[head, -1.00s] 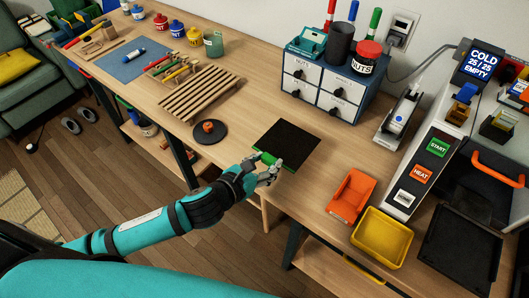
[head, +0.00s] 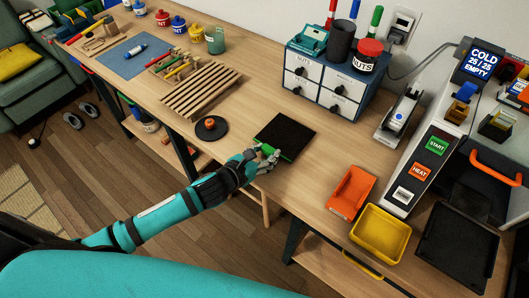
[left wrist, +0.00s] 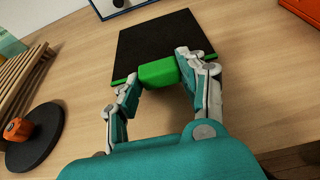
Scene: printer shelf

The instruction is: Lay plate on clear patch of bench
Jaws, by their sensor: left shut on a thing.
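The plate (head: 285,134) is a flat black square with a green grip tab on its near side. It lies flat at, or just above, the bench top (head: 215,165); I cannot tell if it touches all over. My left gripper (head: 267,152) is at its near left edge. In the left wrist view the fingers (left wrist: 157,72) close around the green tab (left wrist: 158,73), and the black plate (left wrist: 160,42) stretches out beyond them. The fingers hide part of the tab in the head view. My right gripper is in neither view.
A round black disc with an orange knob (head: 210,124) lies left of the plate. A wooden slatted rack (head: 200,92) is farther left. The drawer cabinet (head: 320,95) stands behind. Orange (head: 350,192) and yellow (head: 380,233) bins sit right. Bare wood surrounds the plate.

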